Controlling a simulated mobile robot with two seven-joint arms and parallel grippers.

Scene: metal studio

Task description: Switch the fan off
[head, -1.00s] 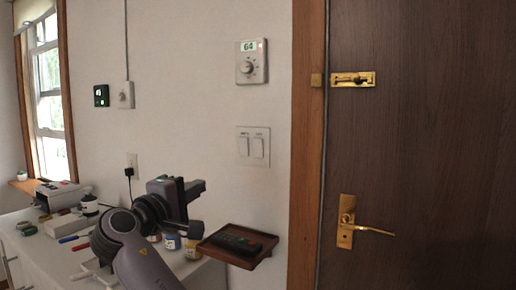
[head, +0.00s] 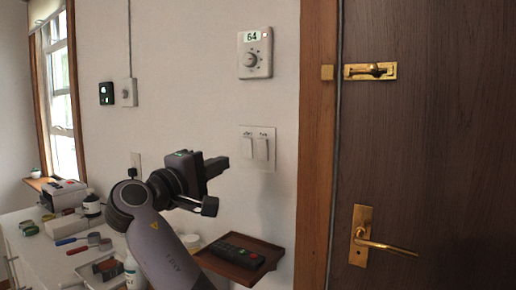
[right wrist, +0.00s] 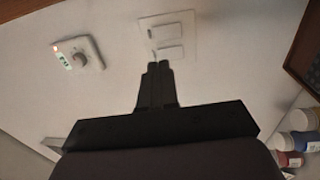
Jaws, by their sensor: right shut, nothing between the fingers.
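A white wall plate with two rocker switches (head: 272,160) is on the wall left of the door frame. Small labels sit above the left rocker (head: 247,147) and the right rocker (head: 261,149); I cannot read them surely. My right gripper (head: 222,164) is shut and empty, just left of the plate's lower part in the head view. In the right wrist view its closed fingertips (right wrist: 159,67) point at the plate (right wrist: 186,22), close to the nearer rocker (right wrist: 170,53). I cannot tell whether they touch. My left gripper is not in view.
A dial thermostat (head: 255,54) reading 64 hangs above the plate. A wooden shelf (head: 277,250) with a dark remote (head: 238,253) juts out below. A cluttered white counter (head: 40,260) is at left; the door (head: 440,140) is at right.

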